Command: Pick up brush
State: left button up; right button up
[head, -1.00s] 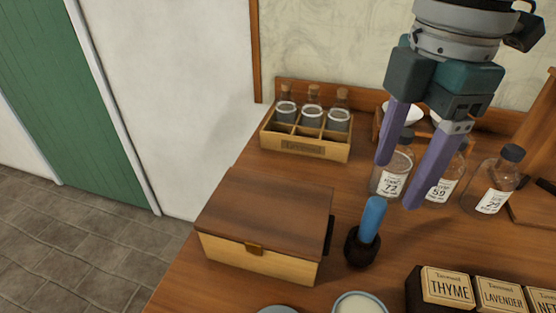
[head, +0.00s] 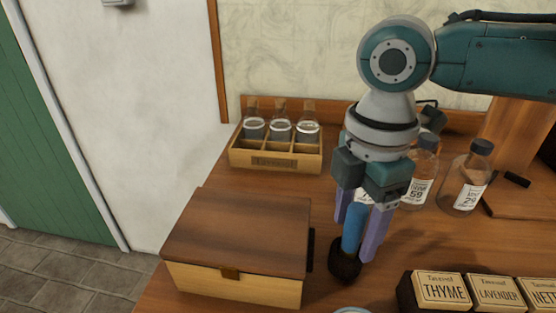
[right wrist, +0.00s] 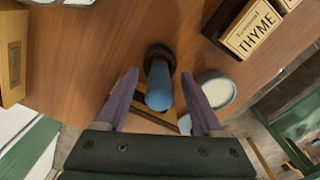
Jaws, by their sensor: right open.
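The brush has a blue handle (head: 352,228) and a dark round bristle head (head: 344,262). It stands upright on the wooden table, bristles down, just right of the lidded wooden box. My right gripper (head: 357,235) is open and points down, with its two purple fingers on either side of the blue handle. In the right wrist view the brush handle (right wrist: 159,92) shows between the two open fingers (right wrist: 160,105), with a gap on each side. My left gripper is not in view.
A wooden box (head: 236,234) stands close left of the brush. A crate with corked bottles (head: 277,158) is behind. Labelled glass bottles (head: 466,178) stand to the back right. Spice boxes (head: 443,290) sit at the front right. A round white-filled dish (right wrist: 217,91) is near the brush.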

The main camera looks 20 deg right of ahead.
grip_shut()
dwell(0.5)
